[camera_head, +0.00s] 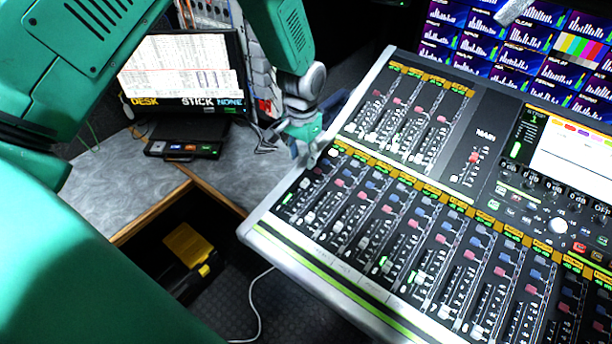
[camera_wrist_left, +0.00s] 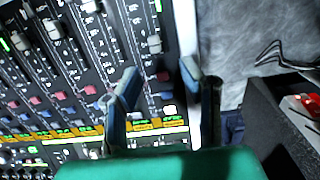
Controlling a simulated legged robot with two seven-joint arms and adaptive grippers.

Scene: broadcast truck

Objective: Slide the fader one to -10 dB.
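The mixing console (camera_head: 262,228) slants across the head view, with a front row of faders and a shorter row behind. Its leftmost front strip, which I take as fader one, is partly covered by my left gripper (camera_head: 312,150). In the left wrist view, a pale fader cap (camera_wrist_left: 154,43) sits in the slot of the end strip beside the console's edge. My left gripper's fingers (camera_wrist_left: 160,72) are apart and empty, over the red and blue buttons of that end strip. The cap lies just beyond the fingertips; contact does not show.
A screen (camera_head: 185,70) and a small button box (camera_head: 183,149) stand on the grey desk (camera_head: 115,178) left of the console. Monitors (camera_head: 480,35) fill the back right. A grey piece of unclear kind (camera_head: 514,11) hangs before them. A yellow-lidded case (camera_head: 190,245) lies below.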

